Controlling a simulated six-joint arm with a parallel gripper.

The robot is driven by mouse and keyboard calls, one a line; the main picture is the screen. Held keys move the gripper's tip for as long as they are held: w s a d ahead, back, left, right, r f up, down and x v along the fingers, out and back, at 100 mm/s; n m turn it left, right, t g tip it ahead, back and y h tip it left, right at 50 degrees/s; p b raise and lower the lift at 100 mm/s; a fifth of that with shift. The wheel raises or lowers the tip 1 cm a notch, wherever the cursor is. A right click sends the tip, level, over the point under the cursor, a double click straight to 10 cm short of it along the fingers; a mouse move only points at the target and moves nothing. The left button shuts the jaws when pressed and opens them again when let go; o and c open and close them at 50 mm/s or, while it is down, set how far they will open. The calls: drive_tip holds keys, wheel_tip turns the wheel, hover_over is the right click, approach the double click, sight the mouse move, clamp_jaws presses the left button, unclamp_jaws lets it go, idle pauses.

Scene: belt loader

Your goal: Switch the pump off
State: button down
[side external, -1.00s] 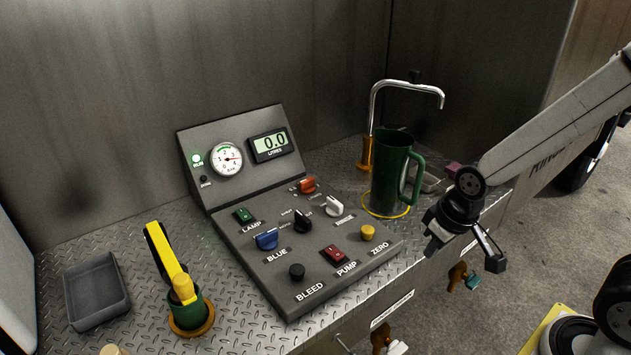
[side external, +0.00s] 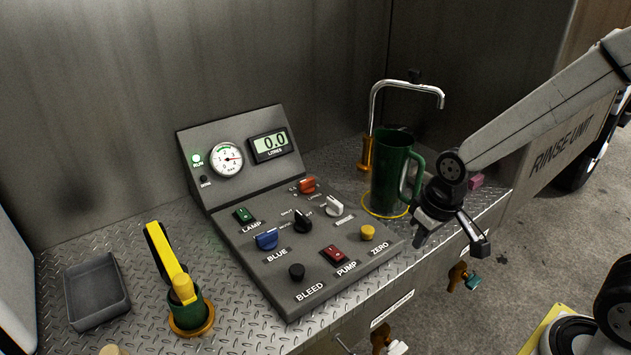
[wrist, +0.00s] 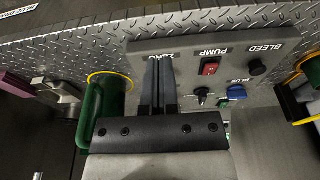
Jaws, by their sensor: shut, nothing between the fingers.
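The pump switch is a red rocker (side external: 333,254) labelled PUMP near the front edge of the grey control panel (side external: 325,290). It also shows in the wrist view (wrist: 209,68). My gripper (side external: 420,238) is to the right of the panel, apart from the switch. In the wrist view its fingers (wrist: 158,75) are together and empty, and they cover the zero button.
A green jug (side external: 392,175) stands under the bent spout (side external: 405,85), close to my gripper. On the panel, a yellow button (side external: 368,232), a black knob (side external: 297,271) and a blue knob (side external: 267,238) surround the switch. A grey tray (side external: 97,290) lies at left.

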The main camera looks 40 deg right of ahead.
sight(341, 252)
drive_tip(key=w+a+r+g, duration=0.2)
drive_tip(key=w+a+r, duration=0.1)
drive_tip(key=w, duration=0.4)
drive_tip(key=w+a+r+g, duration=0.1)
drive_tip(key=w+a+r, duration=0.3)
drive_tip(key=w, duration=0.3)
drive_tip(key=shift+a+g, duration=0.4)
drive_tip(key=shift+a, duration=0.05)
drive_tip(key=f, duration=0.4)
drive_tip(key=s+f, duration=0.1)
drive_tip(key=f, duration=0.4)
drive_tip(key=s+f, duration=0.1)
drive_tip(key=f, duration=0.3)
drive_tip(key=shift+f, duration=0.35)
drive_tip(key=shift+s+f, duration=0.1)
drive_tip(key=shift+f, duration=0.2)
drive_tip(key=shift+w+r, duration=0.4)
drive_tip(key=shift+w, duration=0.35)
